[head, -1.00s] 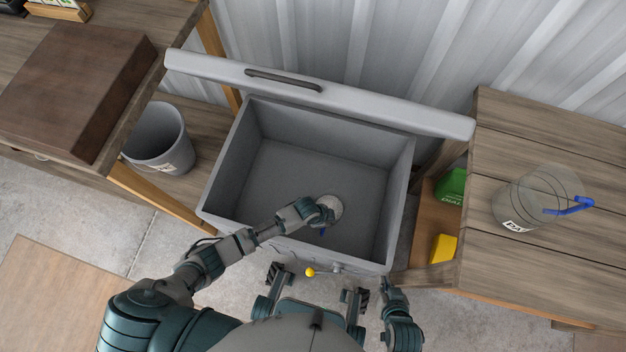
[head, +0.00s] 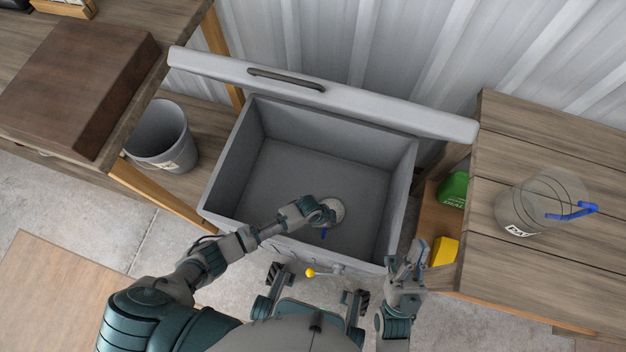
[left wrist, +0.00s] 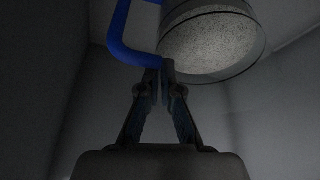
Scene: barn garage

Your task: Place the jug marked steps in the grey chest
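The grey chest (head: 216,190) stands open, its lid raised at the back. My left gripper (head: 322,214) reaches down inside it, near the front wall. A clear jug with pale speckled contents (head: 337,207) is at its fingertips. In the left wrist view the jug (left wrist: 215,42) has a blue handle (left wrist: 118,35), and the left fingers (left wrist: 163,82) are closed together on the handle's lower end. No marking shows on this jug. I cannot tell whether it touches the chest floor. My right gripper (head: 412,258) is beside the chest's front right corner; its finger opening is unclear.
Another clear jug with a blue handle (head: 545,203) and a partly readable label stands on the right table (head: 580,262). Green (head: 454,189) and yellow (head: 444,250) items sit on a shelf below. A grey bin (head: 160,138) and a brown box (head: 75,85) are left.

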